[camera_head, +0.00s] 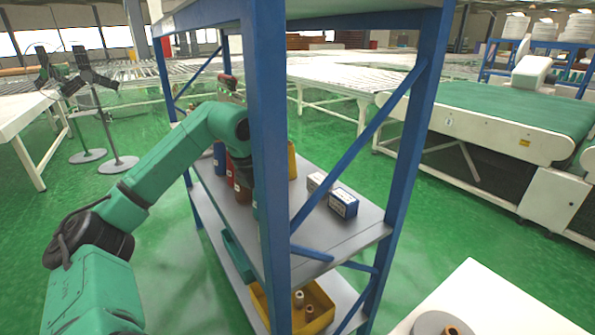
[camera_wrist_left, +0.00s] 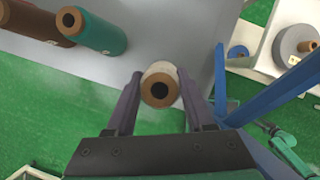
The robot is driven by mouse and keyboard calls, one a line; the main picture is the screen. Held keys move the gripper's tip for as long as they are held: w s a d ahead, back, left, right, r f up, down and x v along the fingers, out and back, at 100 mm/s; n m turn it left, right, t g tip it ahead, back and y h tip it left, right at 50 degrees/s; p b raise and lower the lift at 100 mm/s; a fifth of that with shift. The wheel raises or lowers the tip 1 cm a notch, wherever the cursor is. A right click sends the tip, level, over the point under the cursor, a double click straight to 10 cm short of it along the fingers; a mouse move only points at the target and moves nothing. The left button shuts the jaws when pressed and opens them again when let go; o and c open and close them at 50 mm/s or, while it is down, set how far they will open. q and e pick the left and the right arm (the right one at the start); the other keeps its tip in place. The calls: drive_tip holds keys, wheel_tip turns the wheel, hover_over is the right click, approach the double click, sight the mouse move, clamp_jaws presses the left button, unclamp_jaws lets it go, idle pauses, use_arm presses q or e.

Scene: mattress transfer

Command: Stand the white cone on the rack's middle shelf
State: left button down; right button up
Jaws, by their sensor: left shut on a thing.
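In the left wrist view the white cone (camera_wrist_left: 150,75) is between the two fingers of my left gripper (camera_wrist_left: 160,72), its brown tube end facing the camera. The fingers are shut on it. Grey shelf surface lies beyond the cone; I cannot tell whether the cone touches it. In the head view my left arm reaches into the blue rack (camera_head: 265,150) above the grey middle shelf (camera_head: 335,240). The gripper and cone are hidden there behind the front post and arm. My right gripper is in neither view.
A brown cone (camera_wrist_left: 40,22) and a teal cone (camera_wrist_left: 95,32) stand left of the held cone in the wrist view. A blue box (camera_head: 343,202) sits on the middle shelf. A yellow bin (camera_head: 322,302) is below. Blue posts and a diagonal brace flank the shelf.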

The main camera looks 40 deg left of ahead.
use_arm(q)
drive_tip(key=w+d+f+p, duration=0.2)
drive_tip(key=w+f+p, duration=0.1)
drive_tip(key=w+p, duration=0.2)
drive_tip(key=shift+w+d+f+p, duration=0.15)
drive_tip(key=shift+w+f+p, duration=0.15)
drive_tip(key=shift+w, duration=0.75)
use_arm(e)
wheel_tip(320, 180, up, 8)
use_arm(q)
drive_tip(key=shift+c, duration=1.4)
unclamp_jaws()
drive_tip(key=shift+r, duration=0.15)
